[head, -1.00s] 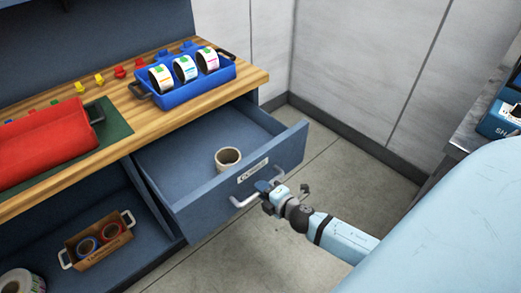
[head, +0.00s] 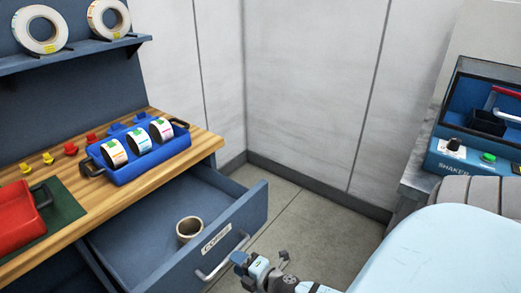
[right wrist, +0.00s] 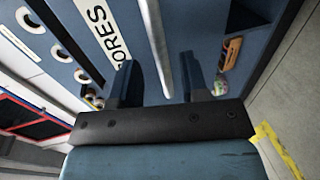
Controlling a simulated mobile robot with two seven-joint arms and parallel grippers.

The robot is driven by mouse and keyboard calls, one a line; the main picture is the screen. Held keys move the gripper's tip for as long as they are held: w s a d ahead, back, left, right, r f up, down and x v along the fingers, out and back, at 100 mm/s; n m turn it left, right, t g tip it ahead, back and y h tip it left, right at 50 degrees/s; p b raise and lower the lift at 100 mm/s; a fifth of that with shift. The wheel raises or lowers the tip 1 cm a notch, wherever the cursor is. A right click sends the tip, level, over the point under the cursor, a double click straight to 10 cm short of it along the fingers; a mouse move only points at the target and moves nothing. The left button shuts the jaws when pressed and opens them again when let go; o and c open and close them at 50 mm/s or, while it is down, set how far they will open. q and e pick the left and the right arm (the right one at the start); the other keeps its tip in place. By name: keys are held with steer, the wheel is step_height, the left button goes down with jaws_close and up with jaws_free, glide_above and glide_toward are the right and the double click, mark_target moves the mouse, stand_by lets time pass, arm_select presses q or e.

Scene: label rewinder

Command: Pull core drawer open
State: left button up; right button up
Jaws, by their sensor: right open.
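The blue core drawer (head: 232,222) stands pulled out from under the wooden bench top. Its front carries a white label, read as "CORES" in the right wrist view (right wrist: 104,30), and a pale bar handle (head: 222,260). One cardboard core (head: 189,229) stands upright inside. My right gripper (head: 261,264) is open just in front of the drawer front, near the right end of the handle. In the right wrist view the handle bar (right wrist: 158,50) runs between the spread fingers, with gaps on both sides; whether it lies within their reach is unclear. My left gripper is not in view.
A blue tray (head: 125,172) with several label rolls and a red bin (head: 18,222) sit on the bench top. A shelf (head: 75,55) above holds rolls. A blue shaker box (head: 480,120) stands at right. The floor (head: 310,220) beyond the drawer is clear.

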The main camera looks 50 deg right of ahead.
steer(key=v, duration=0.9)
steer(key=shift+s, duration=0.3)
steer(key=shift+d+r, duration=0.1)
